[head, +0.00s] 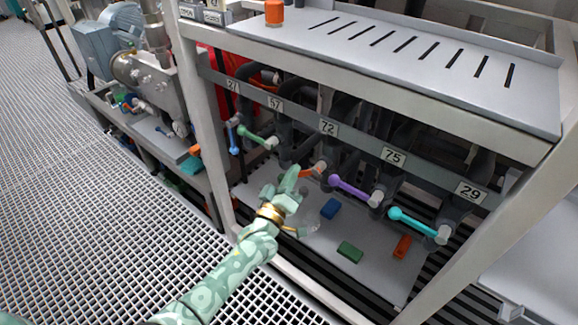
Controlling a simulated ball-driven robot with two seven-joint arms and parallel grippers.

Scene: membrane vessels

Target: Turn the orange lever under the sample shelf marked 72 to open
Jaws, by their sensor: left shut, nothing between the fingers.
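The orange lever (310,172) is under the shelf, below the plate marked 72 (328,128). It is short in view and lies to the left of its pale valve hub; its left end is partly hidden by my gripper. My left gripper (291,182), at the end of my pale green patterned arm, is shut and empty. Its fingertips are right beside the lever's left end; I cannot tell whether they touch it. My right gripper is not in view.
A green lever (255,138) and a blue lever (233,138) are to the left; a purple lever (349,187) and a cyan lever (412,222) are to the right. Blue (330,208), green (350,251) and orange (402,246) blocks lie on the lower plate. A frame post (207,125) stands left.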

